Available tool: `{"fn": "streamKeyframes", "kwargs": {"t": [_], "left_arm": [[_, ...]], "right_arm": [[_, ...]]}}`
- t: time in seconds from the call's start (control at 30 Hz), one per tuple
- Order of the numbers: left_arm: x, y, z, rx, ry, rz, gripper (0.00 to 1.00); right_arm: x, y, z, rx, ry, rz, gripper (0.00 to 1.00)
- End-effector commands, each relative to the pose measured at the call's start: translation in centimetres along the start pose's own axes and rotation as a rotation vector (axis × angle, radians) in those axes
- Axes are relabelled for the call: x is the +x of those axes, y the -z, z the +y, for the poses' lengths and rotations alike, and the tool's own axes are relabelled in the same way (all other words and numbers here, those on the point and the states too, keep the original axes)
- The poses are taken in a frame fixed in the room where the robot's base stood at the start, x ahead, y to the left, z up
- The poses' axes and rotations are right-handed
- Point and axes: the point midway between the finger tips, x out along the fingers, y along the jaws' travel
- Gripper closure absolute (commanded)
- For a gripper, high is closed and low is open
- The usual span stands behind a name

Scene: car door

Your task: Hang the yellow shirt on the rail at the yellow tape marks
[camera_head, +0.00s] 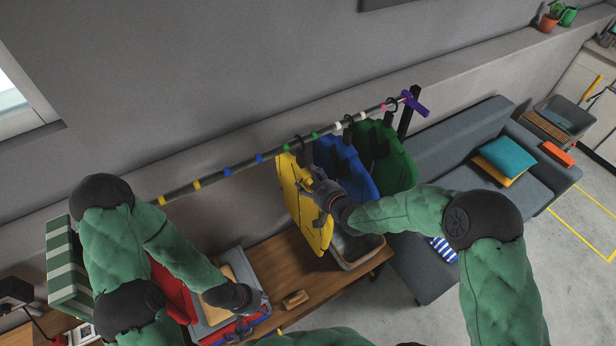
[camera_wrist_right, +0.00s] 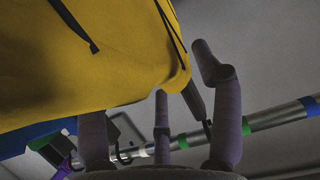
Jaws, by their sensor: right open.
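The yellow shirt (camera_head: 303,215) hangs by a dark hanger near the green tape marks (camera_head: 314,135) on the rail (camera_head: 243,165). The yellow tape marks (camera_head: 197,184) are further left on the rail, with bare rail there. My right gripper (camera_head: 318,188) is open beside the shirt's upper right side. In the right wrist view the yellow shirt (camera_wrist_right: 90,60) fills the upper left, and the fingers (camera_wrist_right: 165,110) are spread around its lower edge and the hanger; contact is unclear. My left gripper (camera_head: 255,300) is low over the table; its fingers are hard to make out.
Blue (camera_head: 355,170) and green (camera_head: 395,160) shirts hang just right of the yellow one. A wooden table (camera_head: 285,265) below bears folded clothes, a small wooden block (camera_head: 295,299) and a grey bin (camera_head: 355,250). A grey sofa (camera_head: 450,150) stands right. The left rail is free.

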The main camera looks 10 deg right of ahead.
Motion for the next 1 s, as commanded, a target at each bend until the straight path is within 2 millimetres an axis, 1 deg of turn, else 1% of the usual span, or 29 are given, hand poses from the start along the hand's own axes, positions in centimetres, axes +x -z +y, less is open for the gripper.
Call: {"fn": "streamKeyframes", "kwargs": {"t": [0.1,0.3,0.63,0.67,0.7,0.77,0.8,0.87,0.9,1.0], "left_arm": [[-0.2,0.0,0.1,0.000,0.000,0.000,0.60],[-0.3,0.0,0.1,0.000,0.000,0.000,0.60],[-0.3,0.0,0.1,0.000,0.000,0.000,0.60],[-0.3,0.0,0.1,0.000,0.000,0.000,0.60],[-0.3,0.0,0.1,0.000,0.000,0.000,0.60],[-0.3,0.0,0.1,0.000,0.000,0.000,0.60],[-0.3,0.0,0.1,0.000,0.000,0.000,0.60],[-0.3,0.0,0.1,0.000,0.000,0.000,0.60],[-0.3,0.0,0.1,0.000,0.000,0.000,0.60],[-0.3,0.0,0.1,0.000,0.000,0.000,0.60]], "right_arm": [[1.2,0.0,0.0,0.000,0.001,-0.001,0.34],[2.2,0.0,0.0,0.001,0.000,-0.001,0.34],[2.4,0.0,0.0,0.001,0.000,0.000,0.34],[2.4,0.0,0.0,0.001,0.000,0.000,0.40],[2.4,0.0,0.0,0.001,0.000,0.000,0.51],[2.4,0.0,0.0,0.001,0.000,0.000,0.68],[2.4,0.0,0.0,0.001,0.000,0.000,0.79],[2.4,0.0,0.0,0.001,0.000,0.000,0.96],[2.4,0.0,0.0,0.001,0.000,0.000,1.00],[2.4,0.0,0.0,0.001,0.000,0.000,1.00]]}}
